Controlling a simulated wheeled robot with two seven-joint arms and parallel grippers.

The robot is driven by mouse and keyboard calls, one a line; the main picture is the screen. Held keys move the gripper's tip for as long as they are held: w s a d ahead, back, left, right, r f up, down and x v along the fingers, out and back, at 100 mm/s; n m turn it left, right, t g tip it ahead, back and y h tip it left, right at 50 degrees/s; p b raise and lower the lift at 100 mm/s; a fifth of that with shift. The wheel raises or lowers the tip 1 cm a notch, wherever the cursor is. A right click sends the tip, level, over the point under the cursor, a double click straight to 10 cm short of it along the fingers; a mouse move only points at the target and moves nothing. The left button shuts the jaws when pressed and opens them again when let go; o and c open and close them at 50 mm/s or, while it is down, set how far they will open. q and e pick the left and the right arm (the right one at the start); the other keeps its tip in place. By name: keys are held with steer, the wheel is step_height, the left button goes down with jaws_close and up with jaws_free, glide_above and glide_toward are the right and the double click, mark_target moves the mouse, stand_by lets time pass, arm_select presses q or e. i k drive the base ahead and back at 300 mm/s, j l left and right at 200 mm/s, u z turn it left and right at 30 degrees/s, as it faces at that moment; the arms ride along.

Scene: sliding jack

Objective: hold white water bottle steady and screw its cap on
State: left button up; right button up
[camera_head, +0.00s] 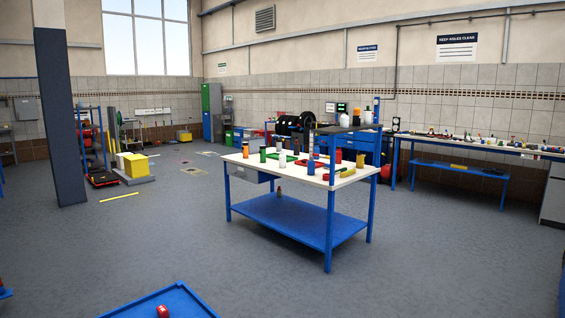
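A workbench (262,169) with a pale top and blue legs stands in the middle of the room, some way off. Several small bottles and cans stand on its top. A small upright item (360,160) near its right end may be a bottle; its details are too small to tell. A white bottle-like item (368,116) stands on the raised dark shelf (340,129) above the bench. I cannot tell which is the white water bottle, or pick out its cap. Neither of my grippers is in view.
A blue tray-like surface (190,297) with a small red item (162,311) is at the bottom edge. A blue pillar (62,115) stands at left. A long cluttered bench (470,147) lines the right wall. Grey floor (150,235) before the workbench is clear.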

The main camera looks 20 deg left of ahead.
mark_target(281, 157)
steer(key=i+l+z, duration=0.1)
steer(key=i+l, duration=0.15)
steer(key=i+l+z, duration=0.15)
steer(key=i, duration=0.35)
steer(key=i+l+z, duration=0.1)
steer(key=i+l, duration=0.15)
steer(key=i, duration=0.15)
steer(key=i+u, duration=0.2)
steer(key=i, duration=0.3)
steer(key=i+l+u, duration=0.15)
steer(key=i, duration=0.4)
steer(key=i+l+u, duration=0.2)
steer(key=i, duration=0.3)
steer(key=i+j+u, duration=0.15)
steer(key=i+u, duration=0.3)
steer(key=i, duration=0.35)
steer(key=i+l+u, duration=0.15)
steer(key=i+u, duration=0.35)
steer(key=i, duration=0.3)
steer(key=i+j+z, duration=0.1)
steer(key=i+z, duration=0.15)
steer(key=i, duration=0.3)
steer(key=i+j+z, duration=0.25)
steer(key=i, duration=0.3)
steer(key=i+j+z, duration=0.25)
steer(key=i, duration=0.25)
